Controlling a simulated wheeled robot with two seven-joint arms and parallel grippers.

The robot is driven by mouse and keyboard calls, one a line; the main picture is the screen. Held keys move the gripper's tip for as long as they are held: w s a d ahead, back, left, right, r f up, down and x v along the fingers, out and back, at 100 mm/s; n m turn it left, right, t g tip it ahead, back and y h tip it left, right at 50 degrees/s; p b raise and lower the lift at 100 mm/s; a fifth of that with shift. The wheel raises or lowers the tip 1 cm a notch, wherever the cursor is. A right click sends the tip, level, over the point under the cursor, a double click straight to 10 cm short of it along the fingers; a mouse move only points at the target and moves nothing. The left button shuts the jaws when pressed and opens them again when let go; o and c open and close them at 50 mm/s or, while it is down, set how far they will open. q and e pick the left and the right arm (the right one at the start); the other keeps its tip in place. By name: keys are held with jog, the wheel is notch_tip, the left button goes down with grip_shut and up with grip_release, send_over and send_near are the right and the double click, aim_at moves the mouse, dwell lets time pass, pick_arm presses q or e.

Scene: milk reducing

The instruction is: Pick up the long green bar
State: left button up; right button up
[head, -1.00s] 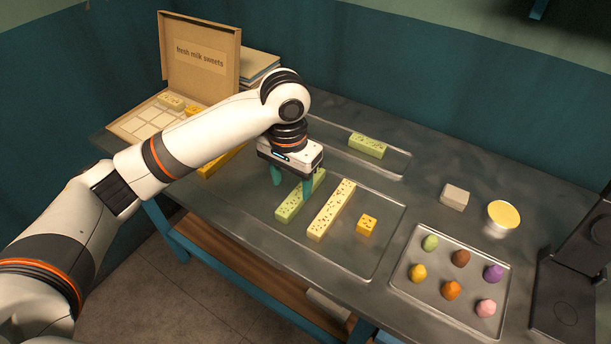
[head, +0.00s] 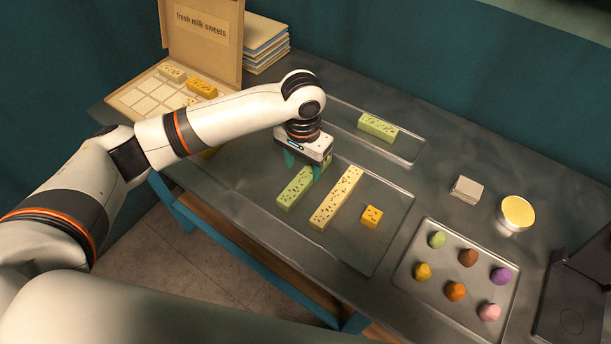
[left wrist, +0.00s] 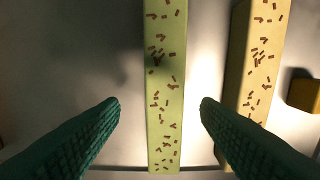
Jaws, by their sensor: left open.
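The long green bar (head: 295,188), speckled brown, lies on a metal tray (head: 376,258). In the left wrist view the green bar (left wrist: 166,95) runs up the middle of the picture. My left gripper (head: 303,172) is over the far part of the bar, pointing down. Its teal fingers are open, one on each side of the bar and apart from it in the left wrist view (left wrist: 160,105). The right finger is close to a long cream bar (head: 336,198), which also shows in the left wrist view (left wrist: 252,75). My right gripper is not in view.
A small orange cube (head: 372,217) shares the tray. A short green piece (head: 378,127) lies on a tray behind. A tray of coloured balls (head: 437,291), a grey block (head: 466,189) and a yellow-topped tin (head: 517,213) are at right. An open sweets box (head: 203,42) stands back left.

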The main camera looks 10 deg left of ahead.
aim_at(306, 175)
pick_arm(q)
jog(key=shift+d+f, duration=0.2)
jog(key=shift+f, duration=1.65)
jog(key=c, duration=1.2)
jog(key=shift+r, duration=0.1)
notch_tip(306, 175, up, 10)
